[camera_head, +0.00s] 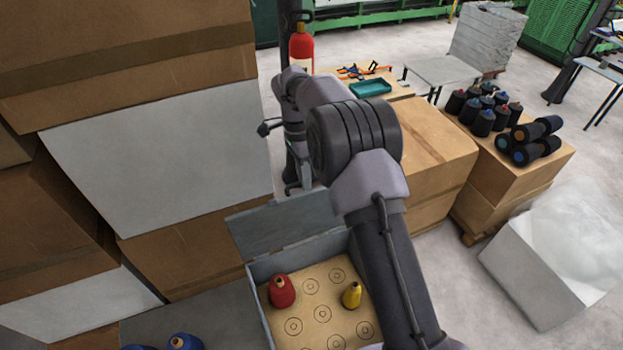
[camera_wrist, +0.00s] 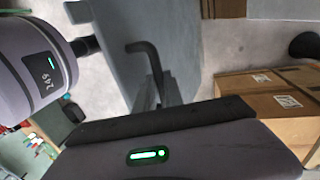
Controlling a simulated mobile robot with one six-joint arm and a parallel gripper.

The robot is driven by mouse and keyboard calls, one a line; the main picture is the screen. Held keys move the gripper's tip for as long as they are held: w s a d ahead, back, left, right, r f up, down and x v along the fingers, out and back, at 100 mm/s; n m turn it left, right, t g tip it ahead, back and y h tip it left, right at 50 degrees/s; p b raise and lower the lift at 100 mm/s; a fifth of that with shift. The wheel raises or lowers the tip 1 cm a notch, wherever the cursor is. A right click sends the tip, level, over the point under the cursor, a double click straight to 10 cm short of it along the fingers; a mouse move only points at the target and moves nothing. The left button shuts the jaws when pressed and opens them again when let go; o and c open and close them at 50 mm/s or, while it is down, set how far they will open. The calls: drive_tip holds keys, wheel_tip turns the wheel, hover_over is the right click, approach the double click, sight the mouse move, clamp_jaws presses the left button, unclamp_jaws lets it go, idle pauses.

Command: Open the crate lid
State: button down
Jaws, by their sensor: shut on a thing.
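The blue-grey crate (camera_head: 305,255) stands low in the middle of the head view. Its lid (camera_head: 268,230) is raised at the far side, so the inside shows. In the wrist view a grey-blue panel, seemingly the lid (camera_wrist: 122,50), and a dark bent bar (camera_wrist: 146,50) show; the fingertips are not clear.
Stacked cardboard boxes (camera_head: 130,60) fill the left. More cardboard boxes (camera_head: 432,140) stand behind the crate. Blue cones (camera_head: 185,342) are at the bottom left.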

drive_tip(key=shift+w+f, duration=0.1)
idle(0.3)
drive_tip(key=c, duration=1.7)
unclamp_jaws()
drive_tip(key=shift+o, duration=1.2)
drive_tip(key=shift+w+f, duration=0.1)
drive_tip(key=shift+w, duration=0.15)
drive_tip(key=shift+s, duration=0.1)
drive_tip(key=p+v, duration=0.9)
drive_tip(key=v, duration=0.8)
drive_tip(key=shift+r, duration=0.35)
